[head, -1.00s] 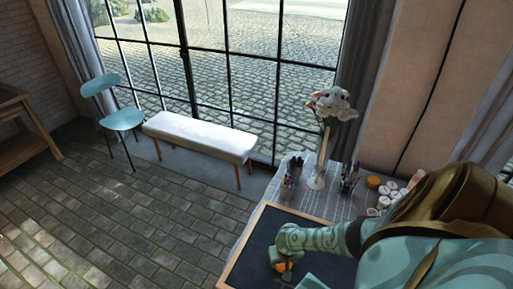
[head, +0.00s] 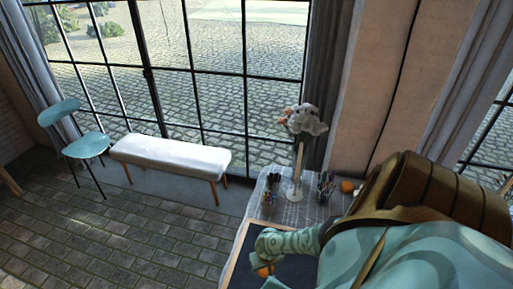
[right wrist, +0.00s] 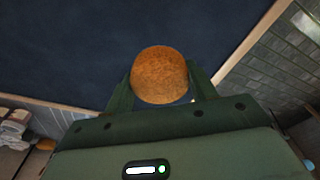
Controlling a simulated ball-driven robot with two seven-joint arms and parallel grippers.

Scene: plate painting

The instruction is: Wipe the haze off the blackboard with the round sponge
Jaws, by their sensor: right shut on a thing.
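The round sponge (right wrist: 160,75) is orange-brown and sits between the two fingers of my right gripper (right wrist: 160,90) in the right wrist view. The gripper is shut on it. The blackboard (right wrist: 90,45) is dark blue-black with a light wooden frame and fills most of that view behind the sponge. In the head view the blackboard (head: 298,268) lies on the table at the bottom, partly hidden by my right arm. The sponge (head: 263,271) shows as a small orange patch under my right gripper (head: 266,262), over the board's left part. Whether it touches the board, I cannot tell. My left gripper is not in view.
Pen holders (head: 326,186) and a stand with a plush toy (head: 303,120) are at the table's far side, with an orange round thing (head: 347,187) to their right. A white bench (head: 170,157) and a blue chair (head: 85,145) stand on the floor by the window.

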